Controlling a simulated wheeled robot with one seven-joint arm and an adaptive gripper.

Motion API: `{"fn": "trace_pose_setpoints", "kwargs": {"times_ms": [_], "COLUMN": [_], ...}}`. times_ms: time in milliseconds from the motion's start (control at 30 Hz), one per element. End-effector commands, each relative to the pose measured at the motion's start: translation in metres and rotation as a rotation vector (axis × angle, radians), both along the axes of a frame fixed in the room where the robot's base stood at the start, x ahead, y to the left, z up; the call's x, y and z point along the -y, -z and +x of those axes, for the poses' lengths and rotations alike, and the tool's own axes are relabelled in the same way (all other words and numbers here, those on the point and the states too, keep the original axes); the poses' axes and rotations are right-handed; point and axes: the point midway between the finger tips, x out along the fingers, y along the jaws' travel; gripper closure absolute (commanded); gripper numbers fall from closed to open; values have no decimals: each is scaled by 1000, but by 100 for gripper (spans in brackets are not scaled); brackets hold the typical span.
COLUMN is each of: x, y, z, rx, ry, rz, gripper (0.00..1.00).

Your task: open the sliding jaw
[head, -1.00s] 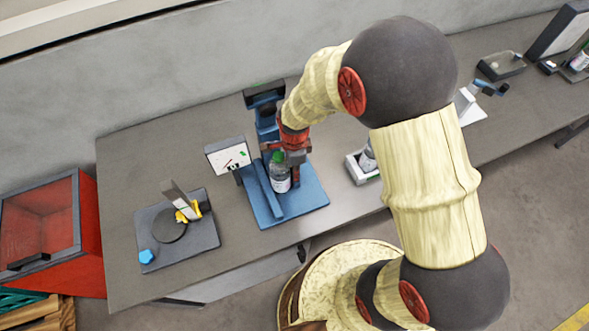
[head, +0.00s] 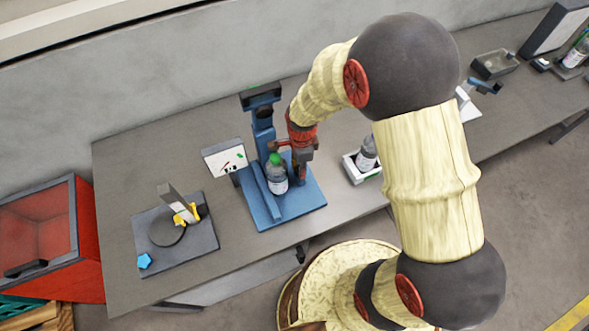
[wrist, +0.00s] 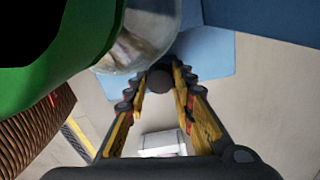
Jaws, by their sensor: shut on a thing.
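The blue reel labeller (head: 308,201) stands mid-table. A clear bottle (head: 277,178) with a green cap stands upright on it, beside a long blue block (head: 259,193). My gripper (head: 300,174) is low over the labeller, just right of the bottle. In the wrist view its fingers (wrist: 160,86) close around a dark round knob (wrist: 159,77). The bottle's cap and clear shoulder (wrist: 152,28) fill the upper left there, close to the fingers. The sliding jaw's body is mostly hidden behind my gripper, and I cannot tell its exact position.
A white panel (head: 225,157) stands left of the labeller. A grey plate (head: 201,237) with a dark disc is further left. A light tray (head: 354,172) with a bottle is to the right. The labeller's blue column (head: 263,129) rises behind my gripper.

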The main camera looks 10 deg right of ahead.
Motion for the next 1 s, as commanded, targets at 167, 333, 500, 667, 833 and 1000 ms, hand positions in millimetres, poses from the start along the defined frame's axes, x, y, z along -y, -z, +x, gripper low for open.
{"fn": "trace_pose_setpoints", "kwargs": {"times_ms": [167,333,500,667,833,1000], "x": [1,1,1,1,0,0], "y": [-1,-1,0,0,-2,-19], "z": [1,1,1,1,1,2], "rx": [3,3,2,1,2,4], "ry": [-2,-1,-1,-1,-1,-1], "rz": [-2,-2,-2,-1,-1,-1], "gripper": [100,67,57,57,57,57]}}
